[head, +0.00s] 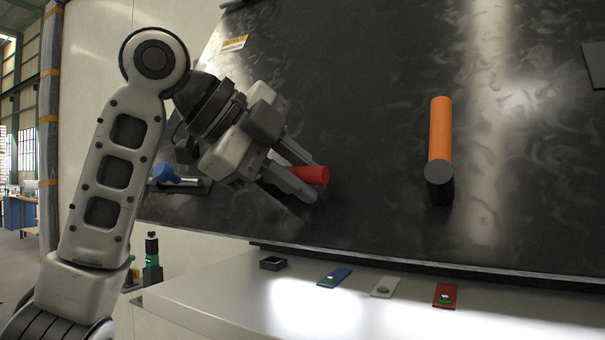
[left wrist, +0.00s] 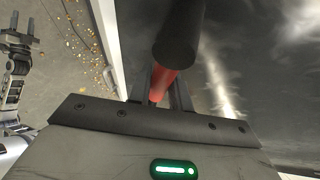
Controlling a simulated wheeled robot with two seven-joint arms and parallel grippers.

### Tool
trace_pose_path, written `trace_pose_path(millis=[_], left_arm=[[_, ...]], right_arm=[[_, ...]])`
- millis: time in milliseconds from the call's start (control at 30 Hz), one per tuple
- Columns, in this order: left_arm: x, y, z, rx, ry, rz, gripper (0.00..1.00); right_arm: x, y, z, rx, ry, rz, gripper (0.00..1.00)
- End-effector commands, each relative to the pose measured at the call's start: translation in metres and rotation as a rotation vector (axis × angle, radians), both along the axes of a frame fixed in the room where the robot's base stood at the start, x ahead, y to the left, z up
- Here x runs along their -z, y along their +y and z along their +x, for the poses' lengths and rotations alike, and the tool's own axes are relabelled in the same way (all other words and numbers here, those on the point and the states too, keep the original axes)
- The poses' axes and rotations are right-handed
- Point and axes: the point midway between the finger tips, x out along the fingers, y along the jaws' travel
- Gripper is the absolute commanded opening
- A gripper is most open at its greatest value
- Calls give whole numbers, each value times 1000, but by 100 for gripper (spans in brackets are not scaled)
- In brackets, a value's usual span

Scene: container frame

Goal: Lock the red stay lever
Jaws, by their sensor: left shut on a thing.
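The red stay lever (head: 312,175) is a red cylindrical grip in front of the dark panel in the head view. My left gripper (head: 318,182) is shut on it, its fingers on either side of the red grip. In the left wrist view the red grip (left wrist: 162,82) lies between the fingers, with a black round part (left wrist: 178,42) of the lever running upward from it. How the lever joins its mount is hidden by the gripper. My right gripper (left wrist: 22,27) shows small at the left edge of the left wrist view, fingers apart and empty.
An orange lever (head: 440,130) with a dark end hangs on the panel (head: 370,100) to the right. A blue handle (head: 165,173) is behind my left arm. A pale ledge (head: 220,295) below carries blue (head: 334,277), whitish (head: 388,286) and red (head: 445,295) plates.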

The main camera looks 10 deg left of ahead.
Motion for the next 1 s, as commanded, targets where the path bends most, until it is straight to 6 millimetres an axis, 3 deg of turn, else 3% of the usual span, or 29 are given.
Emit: trace_pose_path(millis=[33,67,100,133,567,1000], left_arm=[[2,-1,-1,7,0,9,0],[2,-1,-1,7,0,10,25],[2,-1,-1,7,0,9,37],[2,-1,-1,7,0,9,41],[-6,8,-6,1,-1,2,41],[-62,74,-57,0,-2,3,41]], right_arm=[[0,0,0,-1,1,-1,39],[0,0,0,-1,1,-1,39],[0,0,0,-1,0,-2,39],[0,0,0,-1,0,-2,39],[-2,0,1,-3,-6,0,39],[2,2,2,-7,-7,4,39]])
